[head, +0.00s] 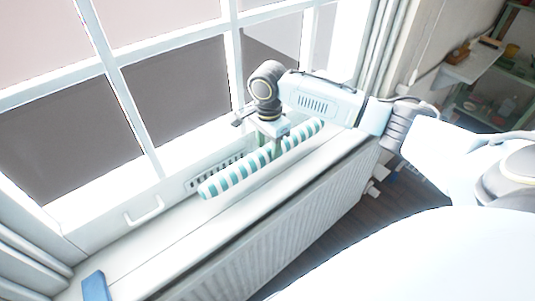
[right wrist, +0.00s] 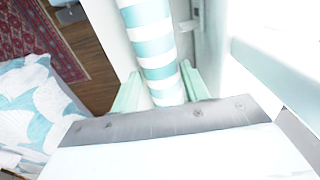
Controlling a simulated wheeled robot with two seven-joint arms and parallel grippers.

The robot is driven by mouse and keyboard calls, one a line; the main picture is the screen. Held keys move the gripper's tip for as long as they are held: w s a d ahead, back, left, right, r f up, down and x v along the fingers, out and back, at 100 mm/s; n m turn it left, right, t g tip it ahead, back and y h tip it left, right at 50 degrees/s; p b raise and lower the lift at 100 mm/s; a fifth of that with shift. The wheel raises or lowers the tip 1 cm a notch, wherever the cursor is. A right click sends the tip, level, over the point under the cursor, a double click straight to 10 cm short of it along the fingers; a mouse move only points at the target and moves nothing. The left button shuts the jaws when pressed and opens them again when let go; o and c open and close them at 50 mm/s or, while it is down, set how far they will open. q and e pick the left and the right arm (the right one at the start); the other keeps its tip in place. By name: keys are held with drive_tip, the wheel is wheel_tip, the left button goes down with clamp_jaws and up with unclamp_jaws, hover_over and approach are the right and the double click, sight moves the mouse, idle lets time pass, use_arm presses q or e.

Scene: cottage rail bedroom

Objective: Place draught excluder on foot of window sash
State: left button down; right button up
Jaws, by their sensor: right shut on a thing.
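The draught excluder (head: 227,179) is a long roll with teal and white stripes. In the head view it lies lengthwise along the window, just over or on the white sill; I cannot tell if it touches. My right gripper (head: 276,148) is shut around its middle from above. In the right wrist view the striped roll (right wrist: 157,50) runs between the two green fingers (right wrist: 160,92). The foot of the window sash (head: 120,226) is the white bottom rail behind the roll, with a handle on it. My left gripper is not in view.
A slotted vent (head: 215,172) sits at the rail behind the roll. A blue object (head: 96,286) lies on the sill (head: 150,262) at the near left. A ribbed radiator (head: 270,231) is below the sill. Shelves (head: 490,85) stand at the far right. The sill between is clear.

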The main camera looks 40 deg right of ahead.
sight(267, 147)
wheel_tip(267, 147, down, 3)
drive_tip(key=shift+f, duration=0.1)
drive_tip(key=shift+w+f, duration=0.25)
drive_tip(key=shift+f, duration=0.2)
drive_tip(key=o, duration=1.3)
drive_tip(key=shift+f, duration=0.1)
drive_tip(key=shift+c, duration=0.2)
wheel_tip(267, 147, up, 12)
drive_tip(key=shift+r+p, duration=0.15)
drive_tip(key=shift+p, duration=0.3)
